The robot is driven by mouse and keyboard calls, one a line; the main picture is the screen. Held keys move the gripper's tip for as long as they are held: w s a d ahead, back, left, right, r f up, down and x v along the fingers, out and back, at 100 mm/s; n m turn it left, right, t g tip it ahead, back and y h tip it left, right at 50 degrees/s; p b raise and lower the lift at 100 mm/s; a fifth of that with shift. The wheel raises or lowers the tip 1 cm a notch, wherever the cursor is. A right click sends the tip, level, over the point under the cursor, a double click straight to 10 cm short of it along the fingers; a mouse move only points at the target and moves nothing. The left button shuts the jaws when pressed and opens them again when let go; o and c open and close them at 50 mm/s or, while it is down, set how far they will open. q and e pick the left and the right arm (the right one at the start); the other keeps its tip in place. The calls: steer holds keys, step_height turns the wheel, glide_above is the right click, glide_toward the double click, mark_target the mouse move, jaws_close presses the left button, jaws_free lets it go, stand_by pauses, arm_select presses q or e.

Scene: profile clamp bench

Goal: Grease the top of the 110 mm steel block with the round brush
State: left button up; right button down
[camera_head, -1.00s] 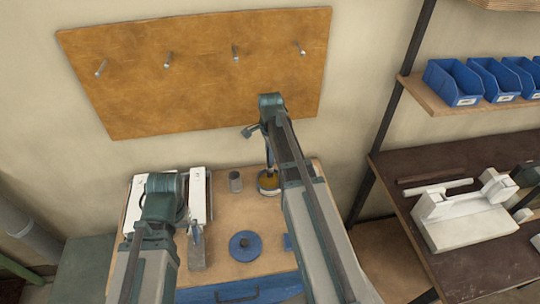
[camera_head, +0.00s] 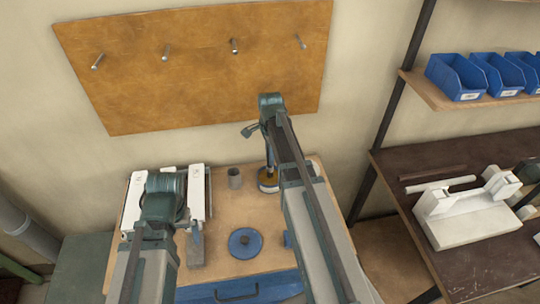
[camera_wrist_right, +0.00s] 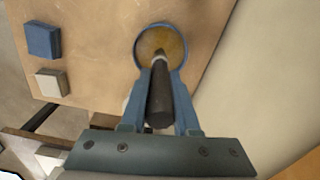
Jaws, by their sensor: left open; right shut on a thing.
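My right gripper (camera_wrist_right: 160,85) is shut on the round brush (camera_wrist_right: 160,103), around its dark handle. The brush's lower end is at the round tin of yellow-brown grease (camera_wrist_right: 161,43); whether the bristles touch the grease is hard to tell. In the head view the tin (camera_head: 268,187) stands at the back of the bench, partly hidden by my right arm. A grey metal block (camera_head: 196,252) lies left of centre, probably the steel block; its length cannot be read. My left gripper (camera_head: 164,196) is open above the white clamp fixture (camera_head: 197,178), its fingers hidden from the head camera.
A grey cylinder (camera_head: 234,178) stands left of the tin. A round blue lid (camera_head: 245,242) lies mid-bench. In the right wrist view a blue block (camera_wrist_right: 43,40) and a white block (camera_wrist_right: 51,83) lie near an edge. A dark side table (camera_head: 455,272) stands right.

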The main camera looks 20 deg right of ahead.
steer(key=shift+f+b, duration=0.55)
stand_by(1.4)
steer(key=shift+r+p, duration=0.45)
steer(key=shift+p, duration=0.05)
step_height(320, 180, up, 6)
steer(key=p, duration=0.6)
steer(key=shift+r, duration=0.1)
stand_by(0.3)
steer(key=shift+s, duration=0.15)
